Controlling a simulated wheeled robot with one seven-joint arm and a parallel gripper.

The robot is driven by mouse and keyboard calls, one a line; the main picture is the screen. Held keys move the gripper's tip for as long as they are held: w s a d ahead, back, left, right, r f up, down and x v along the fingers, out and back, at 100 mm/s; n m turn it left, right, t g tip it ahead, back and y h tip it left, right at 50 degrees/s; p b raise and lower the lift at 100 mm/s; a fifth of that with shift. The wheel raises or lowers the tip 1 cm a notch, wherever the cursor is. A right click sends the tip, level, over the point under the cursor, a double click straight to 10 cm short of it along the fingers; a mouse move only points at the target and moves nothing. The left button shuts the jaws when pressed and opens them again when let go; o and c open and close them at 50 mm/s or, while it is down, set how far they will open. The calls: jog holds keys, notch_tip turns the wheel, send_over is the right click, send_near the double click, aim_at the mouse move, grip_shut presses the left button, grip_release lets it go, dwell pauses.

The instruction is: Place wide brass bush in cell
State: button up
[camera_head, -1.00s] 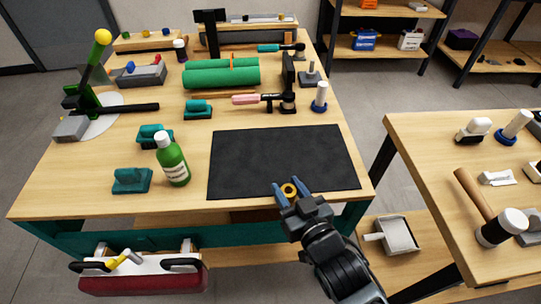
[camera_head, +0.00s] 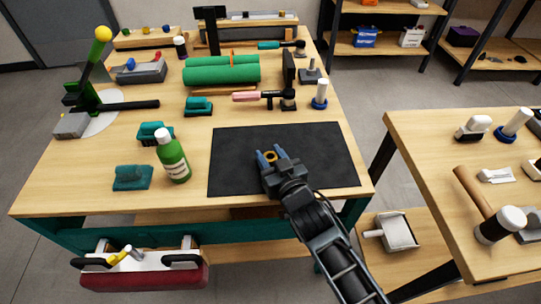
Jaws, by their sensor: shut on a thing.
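My gripper (camera_head: 268,156) is over the middle of the black mat (camera_head: 230,178) on the wooden table. Its blue fingers are shut on a brass bush (camera_head: 270,156), a small gold ring with a dark hole. I cannot tell how high above the mat it is held. At the back left, a wooden rack (camera_head: 143,43) carries small coloured pieces. A grey block (camera_head: 140,74) with a blue and a red piece stands in front of it. I cannot tell which of these has the cell.
A green bottle (camera_head: 173,160) stands left of the mat. Behind the mat are a pink-handled tool (camera_head: 250,96), green rollers (camera_head: 221,75) and a blue-based post (camera_head: 320,96). A lever press (camera_head: 95,85) stands at the left. The mat around my gripper is clear.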

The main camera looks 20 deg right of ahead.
jog(key=shift+f, duration=0.15)
jog(key=o, duration=1.1)
jog(key=shift+o, duration=0.2)
jog(key=shift+s+r, duration=0.15)
jog(key=shift+r, duration=0.05)
jog(key=s+r, duration=0.1)
jog(key=s, duration=1)
jog(key=shift+s+r, duration=0.3)
jog(key=shift+r, duration=0.1)
jog(key=shift+s+d, duration=0.1)
